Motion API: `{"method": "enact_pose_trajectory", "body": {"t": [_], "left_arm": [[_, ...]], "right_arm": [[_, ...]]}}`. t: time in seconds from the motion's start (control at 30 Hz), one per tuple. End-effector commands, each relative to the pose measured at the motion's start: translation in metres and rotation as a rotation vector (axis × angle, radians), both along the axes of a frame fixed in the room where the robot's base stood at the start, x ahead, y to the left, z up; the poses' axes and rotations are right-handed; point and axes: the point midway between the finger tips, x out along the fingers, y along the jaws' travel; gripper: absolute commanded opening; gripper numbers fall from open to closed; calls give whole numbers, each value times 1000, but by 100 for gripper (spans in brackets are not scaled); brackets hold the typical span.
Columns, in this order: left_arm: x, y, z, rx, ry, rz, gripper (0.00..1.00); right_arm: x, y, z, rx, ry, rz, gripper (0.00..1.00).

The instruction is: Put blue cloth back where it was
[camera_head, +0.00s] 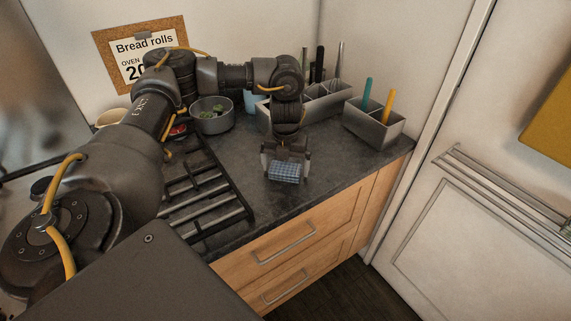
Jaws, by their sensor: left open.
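The blue checked cloth (285,173) is a small folded block near the front of the dark countertop. My left gripper (286,170) points down over it, with one finger on each side of the cloth. The jaws are open. I cannot tell whether the fingers touch the cloth, and the gripper's body hides part of its far side. My right gripper is not in view.
A metal rack (205,185) lies left of the cloth. Behind stand a grey pot (212,118) and a divided utensil holder (325,103). A grey box (376,126) with teal and yellow handles stands to the right. Wooden drawers (290,240) are below the counter edge.

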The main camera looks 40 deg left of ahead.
Motion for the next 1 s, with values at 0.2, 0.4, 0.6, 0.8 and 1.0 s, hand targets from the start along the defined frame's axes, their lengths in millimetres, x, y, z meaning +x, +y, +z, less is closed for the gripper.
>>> {"method": "enact_pose_trajectory", "body": {"t": [0.2, 0.4, 0.6, 0.8, 1.0], "left_arm": [[1, 0, 20, 1, -4, -1, 100], [1, 0, 60, 2, -6, -1, 100], [1, 0, 93, 2, -4, -1, 100], [0, 0, 107, 0, -1, 0, 100], [0, 0, 108, 0, 1, 0, 100]], "right_arm": [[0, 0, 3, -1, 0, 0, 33], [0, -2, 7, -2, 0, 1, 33], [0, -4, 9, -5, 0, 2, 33], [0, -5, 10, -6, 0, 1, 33], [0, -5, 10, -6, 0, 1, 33]]}}
